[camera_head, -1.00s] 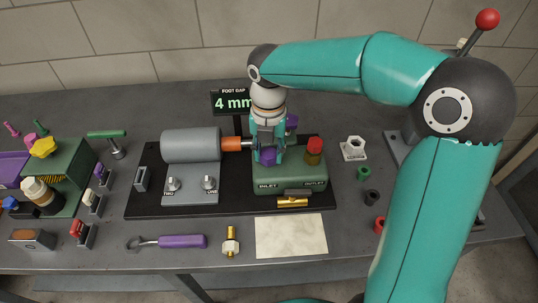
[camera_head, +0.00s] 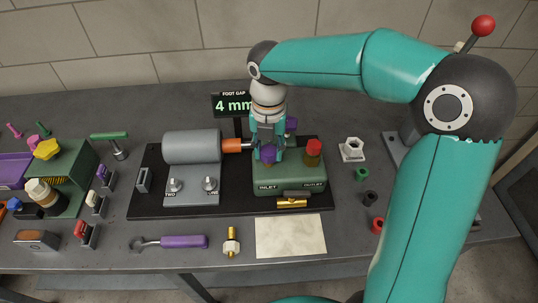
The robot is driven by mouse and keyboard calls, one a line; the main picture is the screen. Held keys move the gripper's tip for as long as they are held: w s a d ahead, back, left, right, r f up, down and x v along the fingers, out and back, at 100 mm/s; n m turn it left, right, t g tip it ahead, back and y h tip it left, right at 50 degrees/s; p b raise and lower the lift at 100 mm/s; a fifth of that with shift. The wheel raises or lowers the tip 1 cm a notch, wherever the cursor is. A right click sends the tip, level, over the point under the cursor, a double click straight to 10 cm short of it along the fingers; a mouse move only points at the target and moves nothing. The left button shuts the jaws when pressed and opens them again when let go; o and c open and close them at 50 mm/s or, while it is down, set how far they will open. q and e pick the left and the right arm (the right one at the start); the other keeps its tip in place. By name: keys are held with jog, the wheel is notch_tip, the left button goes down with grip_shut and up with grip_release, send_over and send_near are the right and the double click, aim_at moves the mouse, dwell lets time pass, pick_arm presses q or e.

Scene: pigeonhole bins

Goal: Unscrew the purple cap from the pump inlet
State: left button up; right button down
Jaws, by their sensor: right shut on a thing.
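The green pump block (camera_head: 290,180) sits on the right part of a black base plate, with an INLET label at its front left and an OUTLET label at its front right. The purple cap (camera_head: 268,154) is on top at the inlet side. My right gripper (camera_head: 268,148) comes down from above and is shut on the purple cap, its fingers on both sides of it. The fingers hide part of the cap, and I cannot see its thread. A red cap (camera_head: 314,147) stands on the outlet side. My left gripper is not in view.
A grey motor (camera_head: 191,147) with an orange coupling adjoins the pump. A "4 mm" display (camera_head: 231,105) stands behind. A purple-handled tool (camera_head: 183,242), a brass fitting (camera_head: 231,242) and a blank sheet (camera_head: 290,236) lie in front. Several small rings and a white nut are at right.

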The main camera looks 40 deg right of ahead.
aim_at(269, 150)
jog(key=shift+r, duration=0.25)
jog(key=shift+r+p, duration=2)
jog(key=shift+p, duration=0.05)
